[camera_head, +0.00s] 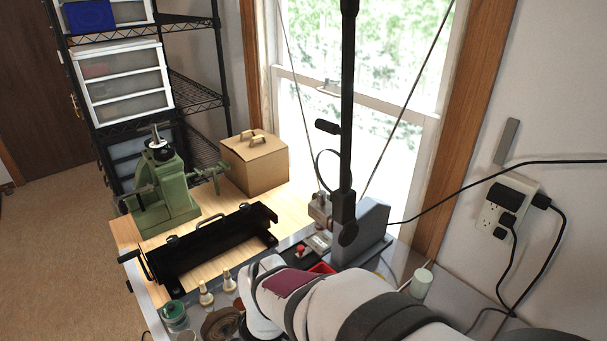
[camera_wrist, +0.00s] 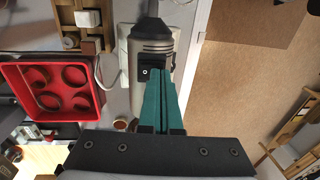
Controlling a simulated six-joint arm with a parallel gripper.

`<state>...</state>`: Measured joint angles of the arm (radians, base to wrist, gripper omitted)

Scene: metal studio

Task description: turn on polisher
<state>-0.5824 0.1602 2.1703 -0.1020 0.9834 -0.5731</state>
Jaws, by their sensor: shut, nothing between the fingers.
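In the wrist view, a silver-grey cylindrical machine body with a dark conical end, which looks like the polisher (camera_wrist: 152,48), lies at the upper middle. A small black switch with a white mark (camera_wrist: 146,73) is on its side. The teal fingers of my gripper (camera_wrist: 160,73) are shut together and empty. Their tips are at the right edge of the switch; I cannot tell whether they touch it. The fingers hide part of the body below. In the head view my arm covers this area, and neither my gripper nor the polisher can be made out.
A red tray with round wells (camera_wrist: 61,87) is left of the polisher. In the head view, a green vise (camera_head: 165,195), black metal brake (camera_head: 212,245), cardboard box (camera_head: 255,163) and small bottles (camera_head: 206,295) crowd the bench. A wall outlet with cords (camera_head: 505,210) is at right.

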